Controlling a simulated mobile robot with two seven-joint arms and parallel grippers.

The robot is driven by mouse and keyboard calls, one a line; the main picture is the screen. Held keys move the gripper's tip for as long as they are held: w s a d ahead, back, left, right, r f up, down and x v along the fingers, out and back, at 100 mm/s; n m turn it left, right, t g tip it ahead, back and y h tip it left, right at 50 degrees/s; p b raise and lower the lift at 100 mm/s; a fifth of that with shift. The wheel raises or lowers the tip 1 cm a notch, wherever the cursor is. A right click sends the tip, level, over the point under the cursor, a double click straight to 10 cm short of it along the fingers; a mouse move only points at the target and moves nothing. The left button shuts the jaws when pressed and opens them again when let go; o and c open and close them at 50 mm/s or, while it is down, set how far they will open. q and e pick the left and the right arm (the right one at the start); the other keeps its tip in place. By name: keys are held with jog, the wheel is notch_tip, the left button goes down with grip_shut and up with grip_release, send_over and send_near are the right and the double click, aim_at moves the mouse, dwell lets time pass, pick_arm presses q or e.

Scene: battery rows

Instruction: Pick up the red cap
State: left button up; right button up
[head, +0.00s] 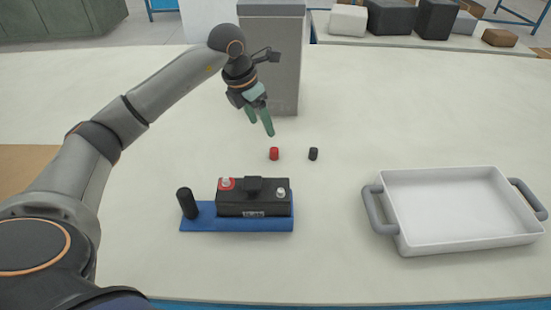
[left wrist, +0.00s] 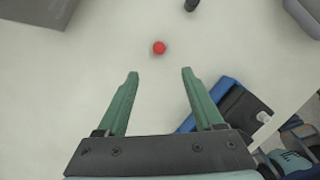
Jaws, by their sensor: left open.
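The red cap (head: 274,153) stands on the pale table, behind the black battery and left of a black cap (head: 313,154). My left gripper (head: 262,129) is above the table, just behind and slightly left of the red cap in the head view. In the left wrist view my left gripper (left wrist: 159,72) is open, with nothing between its green fingers. The red cap (left wrist: 159,47) lies a little beyond the fingertips, centred between them and apart from them. The black cap (left wrist: 191,5) is at the top edge there.
The battery (head: 253,205) sits on a blue base (head: 225,224) with a black upright cylinder (head: 187,203). A white tray (head: 445,241) with grey handles stands at the right. A grey block (head: 285,60) stands behind the gripper.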

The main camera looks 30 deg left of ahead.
pick_arm(q)
send_over(274, 149)
jog(key=s, duration=0.3)
jog(key=f, duration=0.5)
jog(key=shift+w+a+f, duration=0.1)
jog(key=shift+a+f, duration=0.15)
jog(key=shift+w+x, duration=0.2)
jog(key=shift+x, duration=1.3)
jog(key=shift+w+x, duration=0.2)
jog(key=shift+x, duration=1.3)
jog(key=shift+r, duration=0.1)
jog(key=shift+c, duration=0.3)
grip_shut()
